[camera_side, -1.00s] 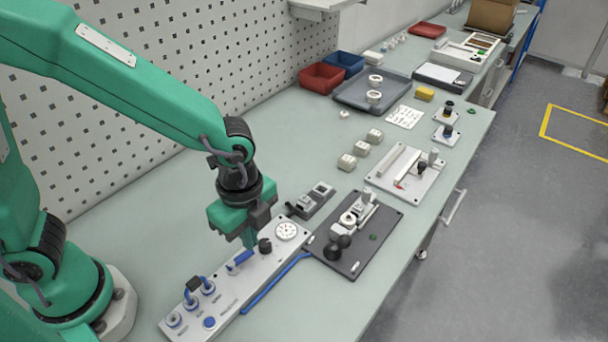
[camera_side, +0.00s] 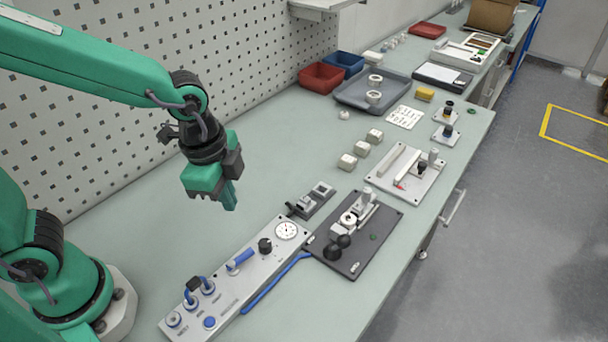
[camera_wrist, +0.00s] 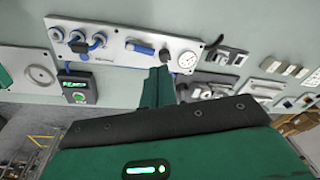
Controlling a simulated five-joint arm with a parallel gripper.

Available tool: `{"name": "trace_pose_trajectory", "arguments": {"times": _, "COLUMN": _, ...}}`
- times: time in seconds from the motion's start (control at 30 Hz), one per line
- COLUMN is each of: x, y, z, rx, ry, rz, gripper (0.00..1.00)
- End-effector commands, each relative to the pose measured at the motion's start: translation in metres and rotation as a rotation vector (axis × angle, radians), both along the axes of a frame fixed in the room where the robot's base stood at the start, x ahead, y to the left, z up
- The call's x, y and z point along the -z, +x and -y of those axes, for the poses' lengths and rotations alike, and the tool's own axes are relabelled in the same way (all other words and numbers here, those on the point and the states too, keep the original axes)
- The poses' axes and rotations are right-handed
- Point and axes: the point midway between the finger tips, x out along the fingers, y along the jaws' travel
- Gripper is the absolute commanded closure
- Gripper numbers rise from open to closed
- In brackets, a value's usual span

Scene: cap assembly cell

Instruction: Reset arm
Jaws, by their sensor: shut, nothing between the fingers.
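My green gripper (camera_side: 229,196) is raised above the table, to the left of and above the pneumatic panel in the side view. Its fingers are together and empty. The fingers also show in the wrist view (camera_wrist: 158,85), pointing toward the panel. The light grey panel (camera_side: 222,287) has a blue lever (camera_side: 240,261), a black knob (camera_side: 265,245), a round gauge (camera_side: 287,230) and blue-ringed fittings with a short hose at its near end. My gripper touches none of them.
A dark fixture plate (camera_side: 372,248) with a black-handled clamp lies right of the panel. A small grey block device (camera_side: 312,200), several white caps (camera_side: 361,149) and a grey plate (camera_side: 408,175) stand farther back. A red bin (camera_side: 321,77) and a grey tray (camera_side: 352,92) are near the wall.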

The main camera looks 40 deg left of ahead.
Motion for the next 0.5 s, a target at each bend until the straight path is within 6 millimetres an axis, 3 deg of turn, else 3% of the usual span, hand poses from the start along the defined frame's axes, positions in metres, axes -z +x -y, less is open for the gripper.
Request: {"name": "trace_pose_trajectory", "arguments": {"times": 0.5, "x": -0.065, "y": -0.02, "z": -0.079, "rx": -0.649, "ry": -0.157, "rz": 0.172, "gripper": 1.0}}
